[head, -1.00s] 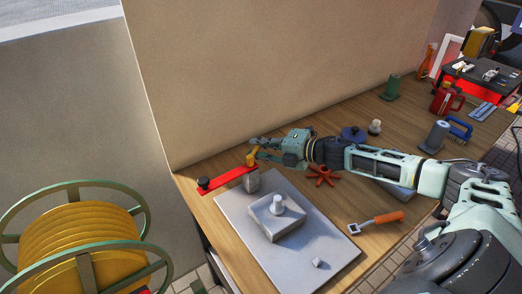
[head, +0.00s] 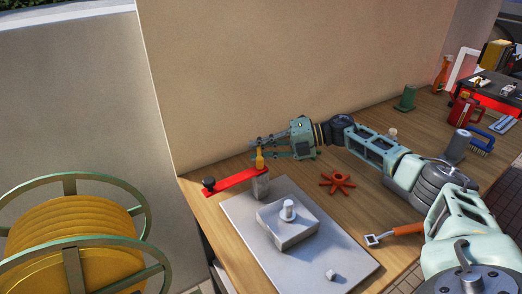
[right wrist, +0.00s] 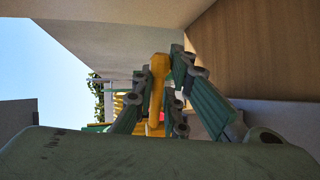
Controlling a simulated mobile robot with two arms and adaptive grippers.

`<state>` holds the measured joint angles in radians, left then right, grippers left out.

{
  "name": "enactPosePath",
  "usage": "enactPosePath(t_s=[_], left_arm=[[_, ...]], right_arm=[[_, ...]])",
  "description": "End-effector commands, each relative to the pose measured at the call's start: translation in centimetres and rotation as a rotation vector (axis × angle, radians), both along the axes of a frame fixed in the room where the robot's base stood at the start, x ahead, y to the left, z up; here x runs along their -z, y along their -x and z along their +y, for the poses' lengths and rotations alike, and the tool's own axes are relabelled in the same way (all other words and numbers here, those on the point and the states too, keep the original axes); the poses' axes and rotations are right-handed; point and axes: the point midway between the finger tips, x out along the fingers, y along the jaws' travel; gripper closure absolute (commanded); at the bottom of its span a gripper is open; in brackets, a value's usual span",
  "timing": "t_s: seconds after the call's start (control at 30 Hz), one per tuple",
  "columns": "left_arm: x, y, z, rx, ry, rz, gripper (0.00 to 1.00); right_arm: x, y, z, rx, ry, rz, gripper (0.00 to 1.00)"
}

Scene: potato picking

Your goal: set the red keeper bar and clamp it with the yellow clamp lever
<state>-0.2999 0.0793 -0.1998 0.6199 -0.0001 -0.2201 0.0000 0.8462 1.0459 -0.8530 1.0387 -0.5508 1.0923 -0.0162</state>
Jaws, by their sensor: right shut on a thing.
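The red keeper bar (head: 236,180) lies flat at the far left corner of the bench, with a black knob at its left end. Its right end sits on top of a grey block (head: 261,187). The yellow clamp lever (head: 260,160) stands upright at that right end. My right gripper (head: 258,149) reaches in from the right and is shut on the lever. In the right wrist view the yellow lever (right wrist: 158,80) rises between the two green fingers. Little of the red bar shows there. My left gripper is not in view.
A grey plate (head: 265,250) with a square block and round peg (head: 288,210) lies in front. A red star-shaped handwheel (head: 338,182) lies right of it. The wall (head: 260,70) stands close behind my gripper. A cable reel (head: 70,235) stands at left.

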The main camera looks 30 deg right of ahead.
Motion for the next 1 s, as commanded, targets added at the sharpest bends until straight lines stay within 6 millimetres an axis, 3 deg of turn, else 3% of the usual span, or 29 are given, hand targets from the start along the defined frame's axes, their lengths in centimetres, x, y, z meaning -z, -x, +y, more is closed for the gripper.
enactPosePath(t_s=[0.33, 0.37, 0.53, 0.83, 1.0], left_arm=[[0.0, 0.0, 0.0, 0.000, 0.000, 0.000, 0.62], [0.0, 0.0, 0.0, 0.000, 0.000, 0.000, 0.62], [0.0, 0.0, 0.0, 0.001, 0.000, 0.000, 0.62], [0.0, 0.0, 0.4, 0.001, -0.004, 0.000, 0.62], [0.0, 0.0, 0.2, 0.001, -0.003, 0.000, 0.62]], right_arm=[[-0.7, -0.3, -0.1, 0.005, -0.004, -0.012, 1.00], [-0.7, -0.3, -0.1, 0.005, -0.004, -0.012, 0.86], [-0.5, -0.2, -0.1, 0.003, -0.003, -0.009, 0.71], [-0.3, -0.1, -0.1, 0.001, -0.002, -0.005, 0.71], [-0.5, 0.8, -1.4, 0.003, 0.000, -0.002, 0.71]])
